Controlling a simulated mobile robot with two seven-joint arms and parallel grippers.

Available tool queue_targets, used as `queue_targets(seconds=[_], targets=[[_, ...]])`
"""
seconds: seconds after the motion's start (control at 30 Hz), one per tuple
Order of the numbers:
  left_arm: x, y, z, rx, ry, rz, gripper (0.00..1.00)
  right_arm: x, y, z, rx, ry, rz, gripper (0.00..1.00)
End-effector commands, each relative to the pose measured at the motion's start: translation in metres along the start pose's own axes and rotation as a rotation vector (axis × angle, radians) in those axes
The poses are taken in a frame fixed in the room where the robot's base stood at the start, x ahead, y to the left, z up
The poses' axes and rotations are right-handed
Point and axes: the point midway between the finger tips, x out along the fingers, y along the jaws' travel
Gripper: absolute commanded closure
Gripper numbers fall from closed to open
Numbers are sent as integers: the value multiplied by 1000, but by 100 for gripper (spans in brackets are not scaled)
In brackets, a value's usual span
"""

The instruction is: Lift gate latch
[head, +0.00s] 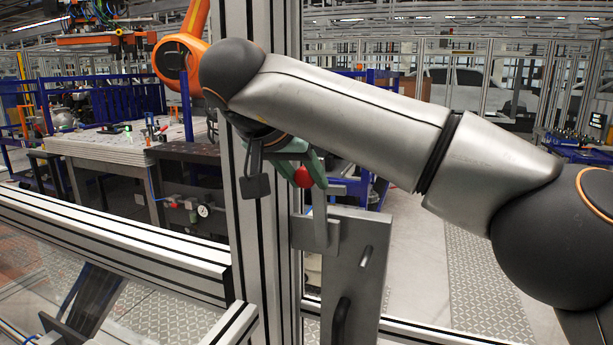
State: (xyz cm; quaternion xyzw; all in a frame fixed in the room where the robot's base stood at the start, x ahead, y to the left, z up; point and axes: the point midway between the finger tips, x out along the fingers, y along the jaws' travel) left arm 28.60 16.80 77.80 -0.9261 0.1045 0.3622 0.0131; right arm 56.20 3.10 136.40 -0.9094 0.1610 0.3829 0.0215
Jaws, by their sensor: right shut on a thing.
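The gate (362,262) is a grey metal panel to the right of an upright aluminium post. A grey latch lever (320,222) stands upright at its upper left corner and carries a red knob (303,177). My right arm comes in from the right, and its gripper (302,170) is shut on the red knob, with greenish fingers around it. The wrist partly hides the latch's upper part. A dark bracket with a square pad (255,187) hangs in front of the post; I cannot tell what it belongs to. My left gripper is not in view.
The aluminium post (262,250) stands directly beside the gate. A horizontal fence rail (120,250) runs to the left. A black handle (341,322) is low on the gate. Behind are a worktable (110,148), an orange robot arm (178,55) and open floor at right.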

Motion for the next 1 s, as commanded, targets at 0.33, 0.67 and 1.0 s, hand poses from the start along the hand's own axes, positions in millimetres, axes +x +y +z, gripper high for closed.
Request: queue_targets(seconds=[0.33, 0.67, 1.0], targets=[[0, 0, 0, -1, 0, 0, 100, 0, -1, 2, -2, -3, -2, 30], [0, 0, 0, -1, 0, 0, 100, -6, -1, 0, -1, 0, -2, 30], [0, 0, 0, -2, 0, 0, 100, -73, -1, 0, 1, 3, -4, 30]])
